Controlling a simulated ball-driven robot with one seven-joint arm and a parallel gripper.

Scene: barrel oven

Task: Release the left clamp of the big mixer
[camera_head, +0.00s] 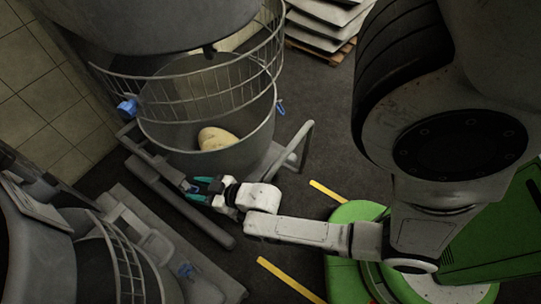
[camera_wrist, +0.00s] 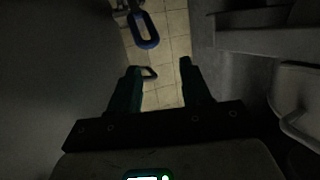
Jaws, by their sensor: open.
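The big mixer's grey bowl (camera_head: 215,161) stands under its head, with a wire guard (camera_head: 185,100) around the top. The left clamp (camera_head: 126,107) has a blue handle at the bowl's left side. My gripper (camera_head: 190,189) has teal fingers, is open and empty, and is low in front of the bowl, below and right of the left clamp and apart from it. In the wrist view, a blue loop handle (camera_wrist: 145,32), apparently the left clamp's, lies ahead of my open gripper (camera_wrist: 158,68), beyond the fingertips. Another blue clamp (camera_head: 280,107) is at the bowl's right side.
Pale dough (camera_head: 216,138) lies in the bowl. A mixer leg (camera_head: 297,147) is right of my gripper, and a frame bar (camera_head: 180,200) runs below it. A second mixer (camera_head: 95,262) fills the lower left. A tiled wall (camera_head: 40,90) borders the left; stacked sacks (camera_head: 330,18) stand at the back.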

